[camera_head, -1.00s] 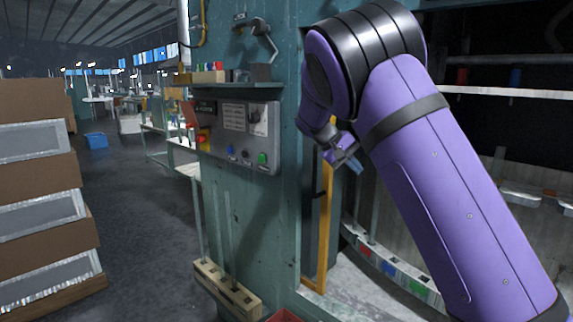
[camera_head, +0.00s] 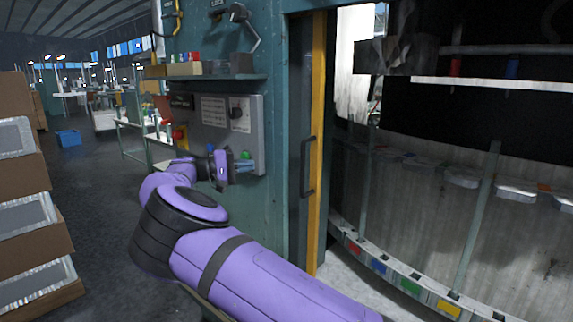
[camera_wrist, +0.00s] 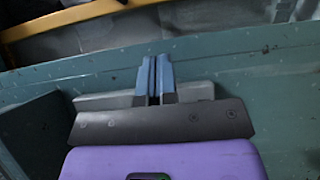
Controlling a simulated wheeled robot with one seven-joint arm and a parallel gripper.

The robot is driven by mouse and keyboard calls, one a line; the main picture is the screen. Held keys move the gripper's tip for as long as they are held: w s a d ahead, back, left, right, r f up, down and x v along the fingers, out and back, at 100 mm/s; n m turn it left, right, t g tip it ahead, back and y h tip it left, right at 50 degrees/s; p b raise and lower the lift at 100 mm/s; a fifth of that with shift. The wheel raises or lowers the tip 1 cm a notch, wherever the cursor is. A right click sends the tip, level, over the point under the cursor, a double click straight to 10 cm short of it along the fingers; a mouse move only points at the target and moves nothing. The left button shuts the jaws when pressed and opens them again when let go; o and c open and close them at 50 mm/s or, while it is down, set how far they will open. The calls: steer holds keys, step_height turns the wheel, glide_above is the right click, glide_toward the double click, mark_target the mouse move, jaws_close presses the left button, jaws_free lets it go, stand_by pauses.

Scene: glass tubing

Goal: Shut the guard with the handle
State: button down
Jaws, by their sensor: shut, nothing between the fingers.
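The guard (camera_head: 319,110) shows as a yellow-edged upright panel at the left side of the machine opening. The wide space to its right stands open. Its dark handle (camera_head: 307,168) is an upright bar on the guard's edge. My gripper (camera_head: 250,166) is at the control panel's lower right, left of the handle and apart from it, with fingers pointing right. In the wrist view its blue fingertips (camera_wrist: 155,62) are together and empty, over the teal machine wall. A yellow strip (camera_wrist: 62,19) crosses the top left there. The handle is not clear in that view.
The control panel (camera_head: 248,110) with its buttons is close behind my gripper. A shelf (camera_head: 215,77) sits above it. Inside the opening is a curved rack (camera_head: 395,277) with coloured blocks. Stacked trays (camera_head: 35,240) stand at the far left.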

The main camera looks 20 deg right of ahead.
steer(key=s+d, duration=0.2)
steer(key=d, duration=1.1)
steer(key=shift+s, duration=0.2)
